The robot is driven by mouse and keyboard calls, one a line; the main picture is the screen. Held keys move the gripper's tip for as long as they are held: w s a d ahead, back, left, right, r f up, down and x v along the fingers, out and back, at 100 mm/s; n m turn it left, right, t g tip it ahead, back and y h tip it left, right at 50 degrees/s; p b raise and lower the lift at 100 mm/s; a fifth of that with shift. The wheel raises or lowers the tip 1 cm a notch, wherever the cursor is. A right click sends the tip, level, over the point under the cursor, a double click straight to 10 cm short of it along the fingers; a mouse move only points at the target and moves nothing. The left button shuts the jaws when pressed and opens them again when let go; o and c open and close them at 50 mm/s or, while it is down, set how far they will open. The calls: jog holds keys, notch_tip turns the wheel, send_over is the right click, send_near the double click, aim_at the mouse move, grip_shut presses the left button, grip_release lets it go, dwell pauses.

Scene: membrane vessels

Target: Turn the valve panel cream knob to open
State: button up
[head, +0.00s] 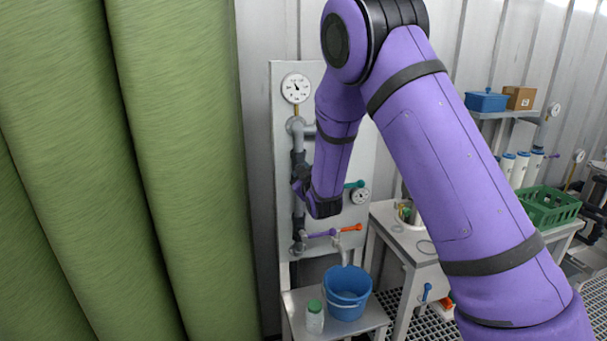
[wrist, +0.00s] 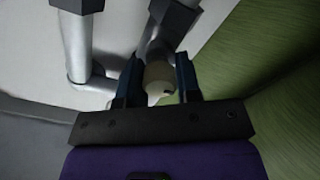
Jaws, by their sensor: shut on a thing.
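The valve panel (head: 348,233) is a pale upright board with grey pipes, gauges and coloured handles, left of centre in the head view. My gripper (head: 299,175) is at the vertical grey pipe on the panel's left side. In the wrist view my gripper (wrist: 158,72) has its two dark blue fingers on either side of the cream knob (wrist: 157,80), shut on it. The knob sits at the end of a grey pipe fitting. In the head view the knob is hidden by my gripper and arm. I cannot tell how far the knob is turned.
Large green membrane vessels (head: 165,150) stand close on the left. A round gauge (head: 296,88) is above my gripper; purple (head: 319,235) and orange (head: 351,228) handles are below. A blue bucket (head: 347,292) and a green-lidded jar (head: 314,317) stand on a low stand.

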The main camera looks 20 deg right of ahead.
jog(key=shift+f, duration=0.15)
jog(key=o, duration=0.9)
jog(key=s, duration=1.1)
